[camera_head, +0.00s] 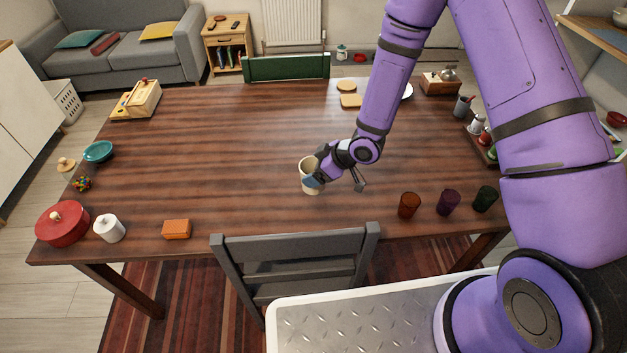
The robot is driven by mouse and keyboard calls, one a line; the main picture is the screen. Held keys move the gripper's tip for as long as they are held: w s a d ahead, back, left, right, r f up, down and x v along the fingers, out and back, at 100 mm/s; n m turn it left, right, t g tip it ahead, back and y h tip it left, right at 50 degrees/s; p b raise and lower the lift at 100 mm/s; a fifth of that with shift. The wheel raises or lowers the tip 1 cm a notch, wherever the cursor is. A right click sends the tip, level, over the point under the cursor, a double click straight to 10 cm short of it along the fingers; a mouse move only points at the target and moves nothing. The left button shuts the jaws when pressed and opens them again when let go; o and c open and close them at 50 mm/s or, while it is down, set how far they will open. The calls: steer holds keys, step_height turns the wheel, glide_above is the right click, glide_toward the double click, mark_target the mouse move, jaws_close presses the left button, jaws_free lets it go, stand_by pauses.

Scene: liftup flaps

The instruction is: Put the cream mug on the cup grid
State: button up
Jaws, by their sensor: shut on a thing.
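The cream mug (306,168) is near the middle of the brown wooden table, toward its front edge, and looks upright. My gripper (313,180) reaches it from the right and is shut on it; the fingers cover part of the mug's right side. I cannot tell whether the mug's base touches the table. I cannot make out a cup grid for certain in this view; my arm hides part of the right side.
A red pot (62,226), white canister (109,229) and orange box (176,229) are front left. A grey chair (297,262) stands at the front. The table's middle left is clear.

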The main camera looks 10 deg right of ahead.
steer(key=shift+f, duration=2.15)
steer(key=shift+f, duration=0.15)
steer(key=o, duration=1)
steer(key=shift+d+r, duration=0.15)
steer(key=shift+r, duration=0.15)
steer(key=v, duration=1.1)
steer(key=shift+s+d+r, duration=0.2)
steer(key=shift+s, duration=0.05)
